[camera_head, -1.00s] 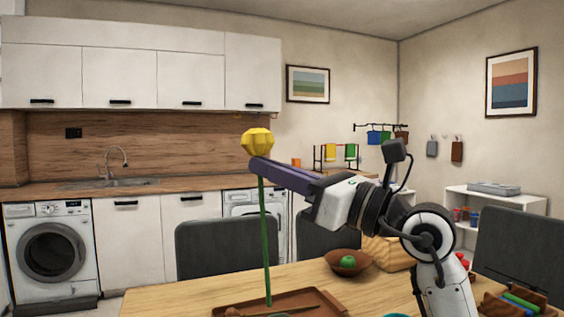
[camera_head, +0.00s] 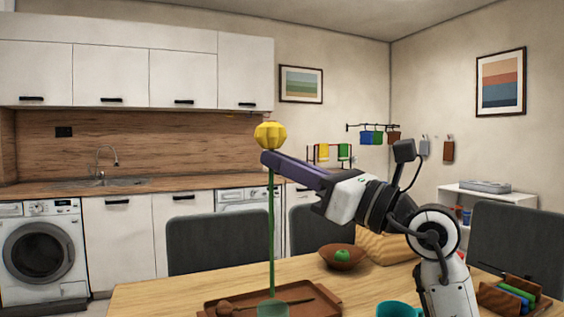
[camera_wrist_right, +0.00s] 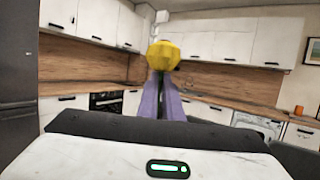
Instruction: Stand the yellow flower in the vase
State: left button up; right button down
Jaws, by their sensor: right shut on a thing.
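The yellow flower (camera_head: 270,135) has a faceted yellow head on a long, thin green stem and stands upright. My right gripper (camera_head: 268,159) is shut on the stem just below the head. The right wrist view also shows the flower head (camera_wrist_right: 163,55) beyond the purple fingers. A small grey-green vessel (camera_head: 272,310), seemingly the vase, is cut off by the bottom edge of the head view. The stem's lower end meets the vessel's rim in the picture; I cannot tell whether it is inside, above or behind. My left gripper is not in view.
A brown tray (camera_head: 318,308) with a wooden spoon (camera_head: 290,303) lies on the wooden table (camera_head: 150,298). A brown bowl (camera_head: 335,262) with a green fruit stands behind it. A teal mug (camera_head: 398,310) is to the right. Dark chairs (camera_head: 215,243) line the far side.

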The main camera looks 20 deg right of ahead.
aim_at(273, 215)
notch_tip(273, 215, down, 9)
jog(key=b, duration=0.8)
jog(key=shift+f, duration=0.15)
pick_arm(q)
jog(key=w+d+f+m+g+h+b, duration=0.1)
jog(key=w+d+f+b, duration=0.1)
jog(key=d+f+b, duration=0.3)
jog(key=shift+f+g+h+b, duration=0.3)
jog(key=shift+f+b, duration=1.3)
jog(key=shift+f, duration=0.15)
pick_arm(e)
notch_tip(273, 215, down, 11)
